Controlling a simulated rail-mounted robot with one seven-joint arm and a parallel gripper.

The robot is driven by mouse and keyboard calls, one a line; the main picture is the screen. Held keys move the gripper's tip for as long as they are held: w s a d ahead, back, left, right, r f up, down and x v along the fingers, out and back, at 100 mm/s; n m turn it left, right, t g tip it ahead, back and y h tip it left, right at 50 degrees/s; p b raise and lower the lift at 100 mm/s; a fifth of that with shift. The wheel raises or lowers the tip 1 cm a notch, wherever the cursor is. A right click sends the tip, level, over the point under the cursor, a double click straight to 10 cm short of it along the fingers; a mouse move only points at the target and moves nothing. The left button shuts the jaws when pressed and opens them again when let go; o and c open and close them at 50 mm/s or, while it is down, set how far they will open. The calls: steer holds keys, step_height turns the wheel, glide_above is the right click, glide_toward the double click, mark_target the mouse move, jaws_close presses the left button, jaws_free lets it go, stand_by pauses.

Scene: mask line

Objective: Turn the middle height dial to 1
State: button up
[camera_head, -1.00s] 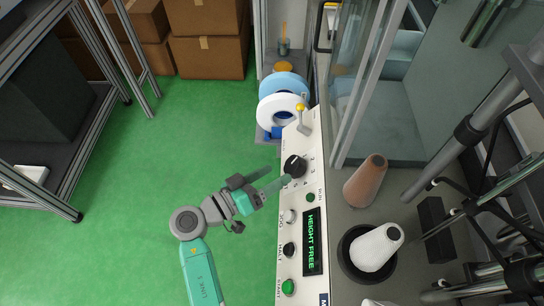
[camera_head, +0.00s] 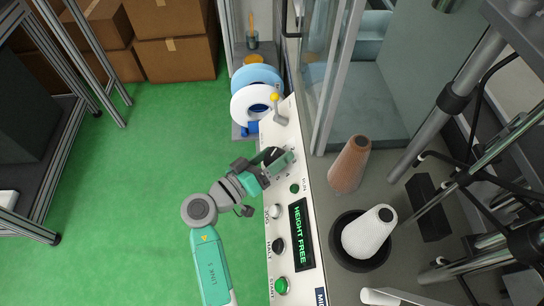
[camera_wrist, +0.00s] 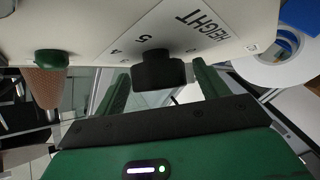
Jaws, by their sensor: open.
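The black height dial (camera_head: 271,155) is on the white control panel (camera_head: 262,210), partly covered by my gripper. In the wrist view the dial (camera_wrist: 160,73) is a dark knob below a "HEIGHT" label with digits around it, 5 and 4 among them. My gripper (camera_head: 278,161) is open at the dial. In the wrist view its two green fingers (camera_wrist: 162,82) stand on either side of the dial, with a gap visible at each side. The panel's display (camera_head: 301,235) reads "HEIGHT FREE". The dial's pointer cannot be made out.
A yellow-tipped lever (camera_head: 277,106) stands above the dial. Brown (camera_head: 349,164) and white (camera_head: 370,233) cones stand to the right. Green floor is clear to the left.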

steer(key=c, duration=1)
steer(key=shift+o, duration=0.2)
steer(key=shift+r+n+y+p, duration=0.2)
steer(key=shift+n+y+p, duration=0.1)
steer(key=shift+p, duration=0.45)
steer(key=n+y+p, duration=0.1)
steer(key=p, duration=0.1)
steer(key=n+p, duration=0.1)
steer(key=p, duration=0.1)
steer(key=shift+r+t+y, duration=0.3)
steer(key=shift+r+y, duration=0.1)
steer(key=n+y+p, duration=0.3)
steer(key=p, duration=0.5)
steer(key=shift+r+n, duration=0.1)
steer(key=shift+n, duration=0.3)
steer(key=n+y+p, duration=0.1)
steer(key=p, duration=0.2)
steer(key=n+g+y+p, duration=0.1)
steer(key=p, duration=0.3)
steer(key=shift+f+n+y, duration=0.2)
steer(key=shift+n+y, duration=0.2)
steer(key=shift+f+n+y+p, duration=0.3)
steer(key=shift+n+y+p, duration=0.15)
steer(key=shift+p, duration=0.55)
steer(key=shift+f, duration=0.15)
